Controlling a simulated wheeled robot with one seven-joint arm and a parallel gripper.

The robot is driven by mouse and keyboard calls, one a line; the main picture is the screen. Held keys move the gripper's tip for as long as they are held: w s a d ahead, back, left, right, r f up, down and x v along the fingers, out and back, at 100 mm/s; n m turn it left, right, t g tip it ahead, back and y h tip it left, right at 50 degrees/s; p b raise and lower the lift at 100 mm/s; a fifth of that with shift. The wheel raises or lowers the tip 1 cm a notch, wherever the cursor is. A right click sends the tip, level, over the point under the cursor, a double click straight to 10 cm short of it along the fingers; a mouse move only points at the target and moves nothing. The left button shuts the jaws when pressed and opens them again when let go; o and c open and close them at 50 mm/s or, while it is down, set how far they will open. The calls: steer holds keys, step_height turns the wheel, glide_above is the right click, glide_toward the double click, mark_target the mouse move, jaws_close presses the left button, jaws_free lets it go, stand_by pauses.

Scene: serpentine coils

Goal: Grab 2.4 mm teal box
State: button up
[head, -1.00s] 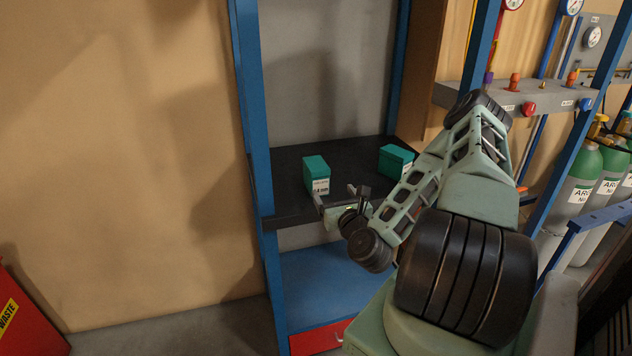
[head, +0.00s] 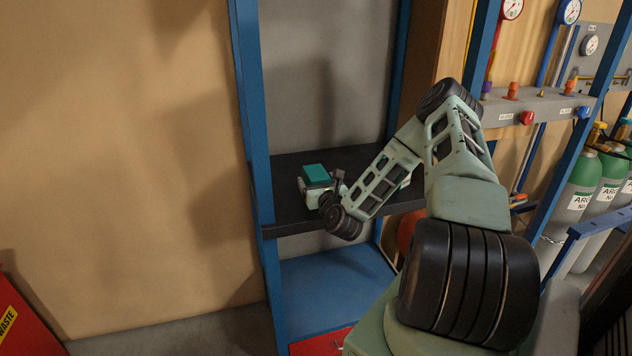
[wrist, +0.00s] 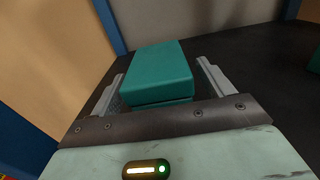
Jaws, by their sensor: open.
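A teal box (head: 316,174) stands on the dark shelf (head: 290,221) near its left end. In the wrist view the teal box (wrist: 157,75) sits between the two fingers of my gripper (wrist: 162,88). The fingers are open, one on each side of the box, and gaps show beside it. In the head view my gripper (head: 318,186) is at the box and hides its lower front. The size label on the box cannot be read. A second teal box is almost wholly hidden behind my arm in the head view; its edge (wrist: 315,62) shows at the right of the wrist view.
A blue rack post (head: 254,120) stands close to the left of the box, and a grey panel (head: 325,80) closes the back. A lower blue shelf (head: 325,283) lies beneath. Gas cylinders (head: 580,195) stand at the right.

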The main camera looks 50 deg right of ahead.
steer(key=shift+x, duration=0.9)
steer(key=shift+c, duration=0.3)
steer(key=c, duration=1.1)
